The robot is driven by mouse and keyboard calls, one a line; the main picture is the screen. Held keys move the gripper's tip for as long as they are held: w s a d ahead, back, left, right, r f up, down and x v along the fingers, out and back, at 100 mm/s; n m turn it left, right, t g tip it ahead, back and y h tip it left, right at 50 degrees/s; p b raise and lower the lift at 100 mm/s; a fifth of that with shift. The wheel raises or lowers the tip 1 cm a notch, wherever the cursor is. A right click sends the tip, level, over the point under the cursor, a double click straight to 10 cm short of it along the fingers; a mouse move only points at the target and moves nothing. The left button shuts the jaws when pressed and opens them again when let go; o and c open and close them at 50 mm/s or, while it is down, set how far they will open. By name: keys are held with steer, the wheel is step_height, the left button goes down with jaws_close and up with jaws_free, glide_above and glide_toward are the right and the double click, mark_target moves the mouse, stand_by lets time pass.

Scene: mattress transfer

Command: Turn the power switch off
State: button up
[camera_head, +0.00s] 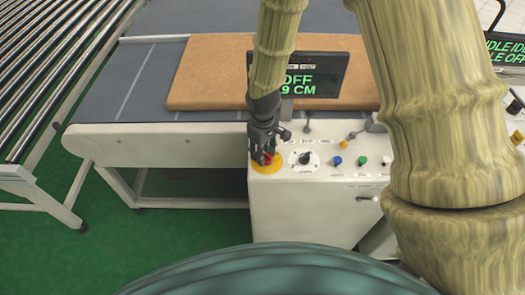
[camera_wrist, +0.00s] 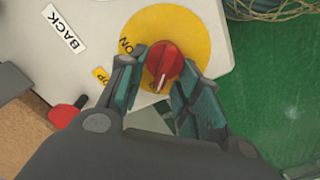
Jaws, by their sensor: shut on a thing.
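The power switch is a red rotary knob (camera_wrist: 166,62) with a white pointer line, set on a yellow disc (camera_wrist: 195,30) marked "ON". In the wrist view the pointer line runs down the picture, toward my gripper. My gripper (camera_head: 264,152) reaches down onto the front left corner of the white control panel (camera_head: 300,205). Its two fingers (camera_wrist: 155,85) are shut on the knob, one on each side. In the head view only a bit of the red knob (camera_head: 266,158) shows between the fingers.
A black dial (camera_head: 304,158) and blue, green and white buttons (camera_head: 361,161) sit to the right. A display (camera_head: 325,75), partly hidden by my arm, reads "OFF" and "9 CM". A brown mattress (camera_head: 205,70) lies on the conveyor behind. A red lever tip (camera_wrist: 65,114) is beside my gripper.

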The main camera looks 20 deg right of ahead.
steer(key=o, duration=1)
steer(key=shift+c, duration=0.2)
steer(key=shift+r, duration=0.1)
step_height(320, 180, up, 12)
stand_by(0.3)
